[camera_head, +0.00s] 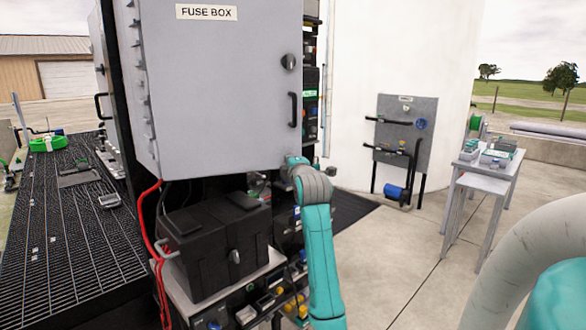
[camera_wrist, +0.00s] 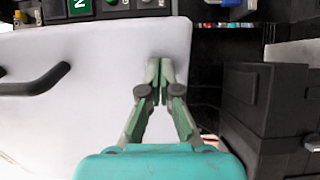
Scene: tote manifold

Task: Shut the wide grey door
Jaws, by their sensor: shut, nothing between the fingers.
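The wide grey door (camera_head: 215,95) carries a "FUSE BOX" label, a dark round knob (camera_head: 288,62) and a black bar handle (camera_head: 293,109). Hinges run down its left side. In the wrist view, the door (camera_wrist: 95,110) is a pale panel with the bar handle (camera_wrist: 35,80) at the left. My gripper (camera_wrist: 161,65) is shut and empty, its fingertips over the door's outer face near a corner. I cannot tell whether they touch it. In the head view my arm's end is at the door's lower right corner and the fingertips are hidden. How far the door stands open is unclear.
A black case (camera_head: 215,245) on a shelf stands below the door, with red cables at its left. Electrical parts (camera_head: 311,90) show beyond the door's right edge. A grey panel stand (camera_head: 405,135) and small table (camera_head: 485,175) stand right. The concrete floor between is clear.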

